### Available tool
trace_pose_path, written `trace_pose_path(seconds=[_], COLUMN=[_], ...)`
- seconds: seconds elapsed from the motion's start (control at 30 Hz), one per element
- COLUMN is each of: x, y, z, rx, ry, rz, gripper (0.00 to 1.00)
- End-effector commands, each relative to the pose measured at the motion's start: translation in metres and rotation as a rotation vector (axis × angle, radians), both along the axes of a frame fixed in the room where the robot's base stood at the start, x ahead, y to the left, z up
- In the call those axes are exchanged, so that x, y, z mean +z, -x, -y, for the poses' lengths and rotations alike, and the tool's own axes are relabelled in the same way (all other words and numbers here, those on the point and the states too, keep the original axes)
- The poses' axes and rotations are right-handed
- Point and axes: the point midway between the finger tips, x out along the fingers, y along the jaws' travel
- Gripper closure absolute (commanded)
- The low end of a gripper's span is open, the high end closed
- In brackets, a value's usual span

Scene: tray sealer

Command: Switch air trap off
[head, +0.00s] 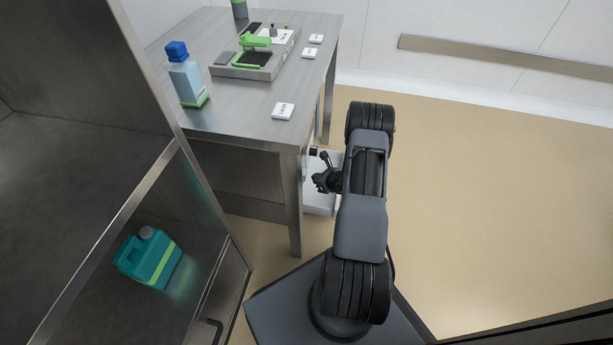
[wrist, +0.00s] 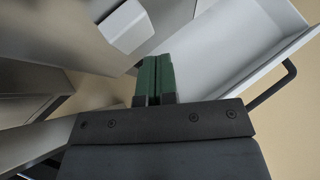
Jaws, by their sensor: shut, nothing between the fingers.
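No part in view can be told for sure as the air trap or its switch. My gripper (head: 319,182) is beside the table's right front leg, below the tabletop level, in the head view. In the wrist view its two green fingers (wrist: 157,65) are shut together with nothing between them. They point towards a pale open tray or drawer (wrist: 225,48) and a white box-like part (wrist: 127,25). I cannot tell whether the fingers touch either one. In the head view a white unit (head: 318,203) shows low behind my gripper, partly hidden by my arm.
The steel table (head: 237,118) carries a tray sealer (head: 247,72) with a green handle, a blue-capped bottle (head: 186,80) and small white labels. A teal jug (head: 148,258) stands in the steel cabinet at left. A dark bar handle (wrist: 275,85) is near my gripper. Floor at right is clear.

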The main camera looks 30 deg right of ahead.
Motion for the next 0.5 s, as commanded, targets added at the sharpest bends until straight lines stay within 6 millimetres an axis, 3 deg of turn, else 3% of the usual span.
trace_pose_path(seconds=[0.5], x=[0.0], y=[0.033], z=[0.034], rx=[-0.001], ry=[0.0], rz=[0.001], gripper=[1.0])
